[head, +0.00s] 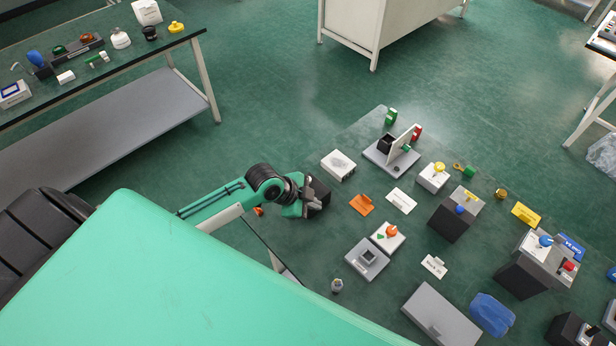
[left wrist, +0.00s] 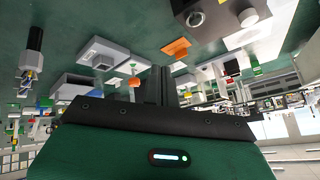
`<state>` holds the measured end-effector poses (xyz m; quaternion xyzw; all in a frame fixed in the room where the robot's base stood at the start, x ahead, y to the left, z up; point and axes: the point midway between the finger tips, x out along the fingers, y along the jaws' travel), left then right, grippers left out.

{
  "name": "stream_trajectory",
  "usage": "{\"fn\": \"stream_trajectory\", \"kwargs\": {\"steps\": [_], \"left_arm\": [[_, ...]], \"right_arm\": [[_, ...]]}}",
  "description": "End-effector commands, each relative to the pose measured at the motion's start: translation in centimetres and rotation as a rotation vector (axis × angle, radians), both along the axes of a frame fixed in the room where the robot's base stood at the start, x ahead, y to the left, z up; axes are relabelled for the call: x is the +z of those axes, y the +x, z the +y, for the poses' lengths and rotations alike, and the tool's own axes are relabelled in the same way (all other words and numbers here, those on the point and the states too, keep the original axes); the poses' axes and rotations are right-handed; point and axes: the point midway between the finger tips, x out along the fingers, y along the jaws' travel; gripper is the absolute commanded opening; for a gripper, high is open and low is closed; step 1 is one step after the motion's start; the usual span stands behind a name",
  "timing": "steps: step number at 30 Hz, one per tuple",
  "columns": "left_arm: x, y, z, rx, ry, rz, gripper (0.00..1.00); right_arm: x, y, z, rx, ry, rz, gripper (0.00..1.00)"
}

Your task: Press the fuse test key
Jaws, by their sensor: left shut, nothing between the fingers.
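I cannot read which part is the fuse test key. My left gripper (head: 315,205) is at the bench's left edge, left of an orange wedge (head: 361,204), touching none of these devices. It is shut and empty; its dark fingers (left wrist: 157,84) show in the left wrist view. My right gripper is not in view.
A white box (head: 338,165) lies just above my left gripper. A grey square-socket box (head: 366,260), a grey slab (head: 440,315) and a blue case (head: 492,314) stand nearer. Another bench (head: 100,110) with several objects is at upper left. Open floor lies between the benches.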

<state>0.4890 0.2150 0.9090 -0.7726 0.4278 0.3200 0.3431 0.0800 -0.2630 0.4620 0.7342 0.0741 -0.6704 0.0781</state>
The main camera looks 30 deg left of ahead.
Motion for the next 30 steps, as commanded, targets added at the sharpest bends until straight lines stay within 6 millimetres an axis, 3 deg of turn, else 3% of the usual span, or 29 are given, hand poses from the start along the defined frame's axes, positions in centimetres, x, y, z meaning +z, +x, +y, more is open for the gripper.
{"fn": "stream_trajectory", "kwargs": {"steps": [1,6,11,17,30], "left_arm": [[1.1,1.9,1.4,-0.048,0.018,-0.044,0.00],[3.9,6.5,4.9,-0.166,0.047,-0.165,0.00],[6.0,9.0,7.3,-0.212,0.068,-0.239,0.00],[6.7,9.8,8.2,-0.227,0.075,-0.265,0.00],[6.1,9.8,8.1,-0.226,0.074,-0.263,0.00]], "right_arm": [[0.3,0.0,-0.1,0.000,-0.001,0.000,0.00],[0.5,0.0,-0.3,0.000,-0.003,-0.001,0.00],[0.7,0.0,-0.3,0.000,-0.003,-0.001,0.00],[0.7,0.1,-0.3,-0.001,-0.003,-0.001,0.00],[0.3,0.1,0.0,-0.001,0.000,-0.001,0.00]]}}
